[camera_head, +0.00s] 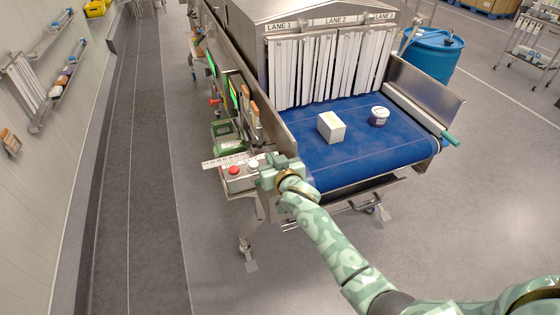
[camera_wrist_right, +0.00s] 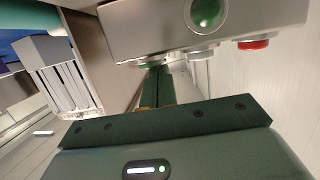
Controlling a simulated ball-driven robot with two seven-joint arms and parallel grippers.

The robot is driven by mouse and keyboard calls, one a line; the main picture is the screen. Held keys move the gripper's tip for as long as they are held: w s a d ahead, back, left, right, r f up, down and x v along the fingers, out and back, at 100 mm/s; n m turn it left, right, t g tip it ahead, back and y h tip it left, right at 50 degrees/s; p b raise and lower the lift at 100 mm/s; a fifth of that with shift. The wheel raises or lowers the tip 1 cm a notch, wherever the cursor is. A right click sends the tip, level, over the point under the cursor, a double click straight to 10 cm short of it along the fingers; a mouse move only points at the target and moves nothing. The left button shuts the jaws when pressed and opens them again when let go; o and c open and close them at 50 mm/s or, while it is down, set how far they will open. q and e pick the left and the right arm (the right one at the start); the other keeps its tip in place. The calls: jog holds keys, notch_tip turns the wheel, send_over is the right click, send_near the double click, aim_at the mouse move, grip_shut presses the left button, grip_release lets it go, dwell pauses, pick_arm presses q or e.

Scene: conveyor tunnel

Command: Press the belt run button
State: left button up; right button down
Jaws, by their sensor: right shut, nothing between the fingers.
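The grey control box (camera_head: 236,183) stands at the near left corner of the conveyor. It carries a red button (camera_head: 233,170) and a pale button (camera_head: 253,164). My right gripper (camera_head: 272,167) is at the box's right end. In the right wrist view the box (camera_wrist_right: 150,30) shows a red button (camera_wrist_right: 253,44), a pale button (camera_wrist_right: 200,53) and a green button (camera_wrist_right: 150,63) in a row. My right gripper's shut, empty fingers (camera_wrist_right: 157,85) point at the green button; I cannot tell whether they touch it. A round green lens (camera_wrist_right: 207,12) is on another box face. No button label is readable.
The blue belt (camera_head: 350,150) carries a white box (camera_head: 331,127) and a white tub (camera_head: 379,116) before the strip curtain (camera_head: 330,68). A steel side plate (camera_head: 290,160) stands close by my right gripper. A blue drum (camera_head: 432,55) is behind, right.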

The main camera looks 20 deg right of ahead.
notch_tip(320, 180, up, 4)
jog(key=shift+w+f+p, duration=0.1)
jog(key=shift+f+p, duration=0.1)
jog(key=shift+p, duration=0.7)
pick_arm(q)
jog(key=r, duration=0.3)
jog(key=shift+s+a+r, duration=0.1)
jog(key=shift+s+a, duration=0.1)
jog(key=shift+s, duration=0.05)
pick_arm(e)
jog(key=v, duration=1)
jog(key=shift+f, duration=0.1)
